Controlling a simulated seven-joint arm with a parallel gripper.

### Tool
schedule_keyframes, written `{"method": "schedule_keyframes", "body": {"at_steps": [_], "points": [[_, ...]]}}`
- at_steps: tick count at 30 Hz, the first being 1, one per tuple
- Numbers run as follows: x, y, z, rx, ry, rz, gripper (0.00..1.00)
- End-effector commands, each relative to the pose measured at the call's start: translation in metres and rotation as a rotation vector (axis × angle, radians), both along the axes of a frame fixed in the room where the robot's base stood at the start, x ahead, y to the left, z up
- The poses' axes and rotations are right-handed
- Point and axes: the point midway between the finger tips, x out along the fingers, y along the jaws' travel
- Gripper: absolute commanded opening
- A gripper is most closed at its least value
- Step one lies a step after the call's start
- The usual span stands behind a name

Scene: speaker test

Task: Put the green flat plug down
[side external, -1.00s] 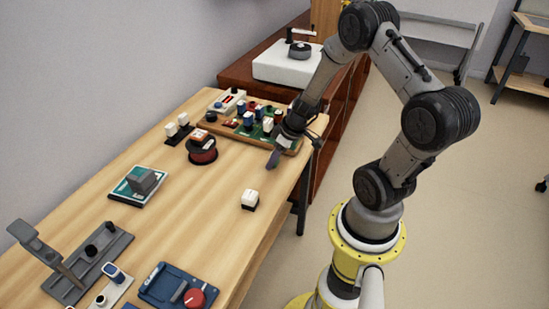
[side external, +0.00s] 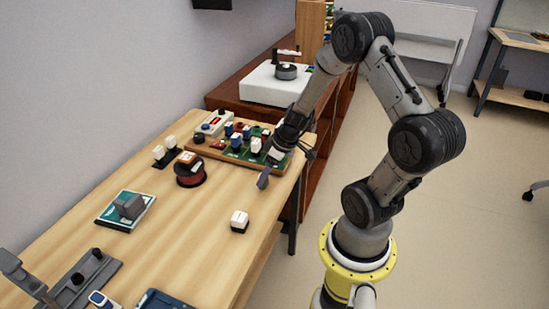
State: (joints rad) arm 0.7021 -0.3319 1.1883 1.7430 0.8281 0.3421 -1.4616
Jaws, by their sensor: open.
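My gripper (side external: 270,172) is at the front right end of a wooden tray, low over the table near its right edge.
A white-topped block (side external: 239,222) stands alone on the wooden table (side external: 190,255). A dark red-brown spool (side external: 190,171) and a teal pad with a grey block (side external: 127,208) are to the left. A white sink-like unit (side external: 275,88) is behind. The table's middle is clear.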

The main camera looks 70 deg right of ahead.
Motion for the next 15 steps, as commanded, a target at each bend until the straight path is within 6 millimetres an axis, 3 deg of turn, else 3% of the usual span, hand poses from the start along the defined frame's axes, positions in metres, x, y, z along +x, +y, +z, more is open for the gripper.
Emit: {"method": "schedule_keyframes", "body": {"at_steps": [6, 15], "points": [[-0.017, -0.001, 0.045, -0.003, -0.005, 0.000, 0.76], [-0.032, 0.000, 0.078, -0.001, -0.002, 0.000, 0.76]]}}
